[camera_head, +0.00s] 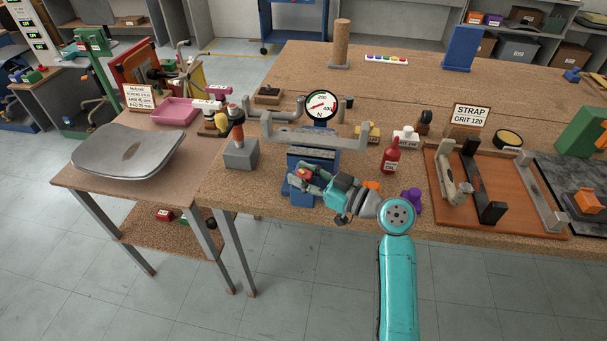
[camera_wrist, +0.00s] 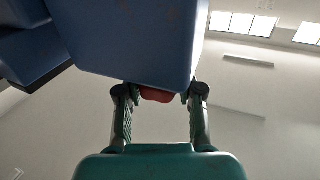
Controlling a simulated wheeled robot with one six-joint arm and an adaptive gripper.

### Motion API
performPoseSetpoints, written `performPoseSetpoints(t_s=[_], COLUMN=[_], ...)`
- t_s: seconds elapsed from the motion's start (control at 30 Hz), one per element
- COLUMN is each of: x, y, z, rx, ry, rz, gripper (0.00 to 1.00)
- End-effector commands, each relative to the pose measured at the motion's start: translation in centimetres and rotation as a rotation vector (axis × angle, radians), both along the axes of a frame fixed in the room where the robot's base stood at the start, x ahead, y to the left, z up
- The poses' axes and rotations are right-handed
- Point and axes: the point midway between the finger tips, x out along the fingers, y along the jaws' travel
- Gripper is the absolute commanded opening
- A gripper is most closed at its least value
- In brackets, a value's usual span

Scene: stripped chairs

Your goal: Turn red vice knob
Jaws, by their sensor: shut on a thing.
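The red vice knob (camera_head: 305,173) sits on the front of a blue vice (camera_head: 303,194) at the near edge of the bench. My gripper (camera_head: 311,175) reaches in from the right and is shut on the knob. In the wrist view the red knob (camera_wrist: 157,95) shows between the fingertips of my gripper (camera_wrist: 159,97), under the blue vice body (camera_wrist: 130,40). Much of the knob is hidden by the fingers and the vice.
A red bottle (camera_head: 390,156) and a purple object (camera_head: 411,200) stand to the right. A grey block (camera_head: 240,154) with an orange-topped handle is to the left.

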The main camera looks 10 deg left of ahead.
Motion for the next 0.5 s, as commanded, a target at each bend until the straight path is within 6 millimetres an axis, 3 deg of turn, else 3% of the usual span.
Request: performPoseSetpoints(t_s=[0.2,0.23,0.3,0.33,0.5], x=[0.07,0.08,0.07,0.07,0.05], y=[-0.03,-0.04,-0.03,-0.03,-0.02], z=[-0.05,-0.05,-0.04,-0.03,-0.01], rx=[-0.001,-0.001,-0.001,-0.001,0.000], ry=[0.000,0.000,0.000,0.000,0.000], rz=[-0.003,-0.003,-0.003,-0.003,-0.003], gripper=[0.02,0.42,0.59,0.63,0.63])
